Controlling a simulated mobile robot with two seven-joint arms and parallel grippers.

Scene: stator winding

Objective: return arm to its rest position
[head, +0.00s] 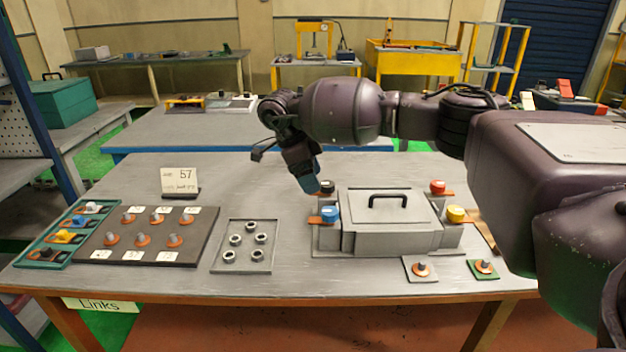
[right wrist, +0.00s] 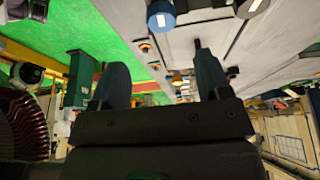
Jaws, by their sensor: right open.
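My right arm comes in from the right across the back of the table in the head view. Its gripper (head: 303,172) hangs above the table, just left of and behind the grey box with a black handle (head: 392,222). In the right wrist view the two fingers of the right gripper (right wrist: 160,85) stand wide apart with nothing between them. The blue-capped post (head: 329,215) and a black-capped post (head: 326,187) are close to the right gripper in the head view. I cannot tell the exact gap. My left gripper is not in view.
Red and yellow-capped posts flank the box. The table's middle is clear.

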